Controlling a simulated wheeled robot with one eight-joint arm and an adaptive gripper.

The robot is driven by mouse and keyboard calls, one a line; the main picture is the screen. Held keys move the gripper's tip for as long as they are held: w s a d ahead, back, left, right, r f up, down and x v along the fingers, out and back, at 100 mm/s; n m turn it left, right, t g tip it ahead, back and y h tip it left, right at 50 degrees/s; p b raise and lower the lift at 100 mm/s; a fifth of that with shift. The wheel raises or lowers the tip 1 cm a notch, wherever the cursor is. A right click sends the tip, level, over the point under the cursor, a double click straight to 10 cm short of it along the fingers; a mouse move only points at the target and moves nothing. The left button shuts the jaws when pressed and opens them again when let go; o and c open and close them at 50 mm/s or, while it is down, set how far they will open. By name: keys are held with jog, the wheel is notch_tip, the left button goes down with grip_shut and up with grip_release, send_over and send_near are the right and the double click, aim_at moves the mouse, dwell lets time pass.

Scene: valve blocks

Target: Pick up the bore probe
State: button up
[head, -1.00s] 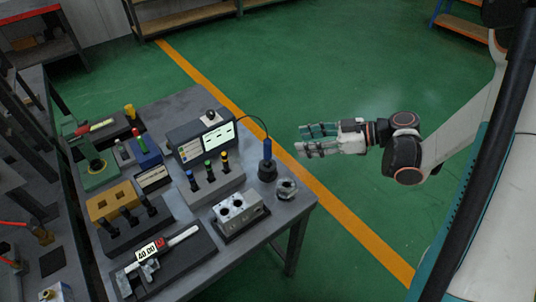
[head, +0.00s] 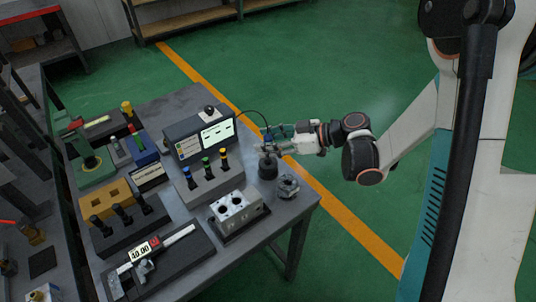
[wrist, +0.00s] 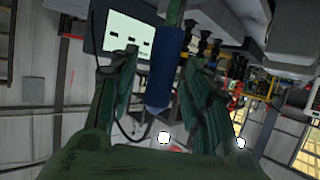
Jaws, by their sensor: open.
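The bore probe has a blue handle, clear in the wrist view (wrist: 163,72). In the head view it is mostly hidden by my gripper, with a bit of blue showing (head: 267,138). It stands upright in a round black holder (head: 267,168) near the table's right edge. A thin dark cable arcs from its top to the grey display unit (head: 198,139). My gripper (head: 274,143) is open at the handle's height. In the wrist view the handle lies between the two green fingers (wrist: 161,62). A gap shows by the left finger; contact at the right finger cannot be told.
A metal ring part (head: 288,187) sits just in front of the holder. A bored metal block (head: 234,208) and a grey rack of plug gauges (head: 209,182) stand to the left. A caliper (head: 160,250) lies at the front. The floor right of the table is clear.

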grip_shut()
jog(key=shift+r, duration=0.15)
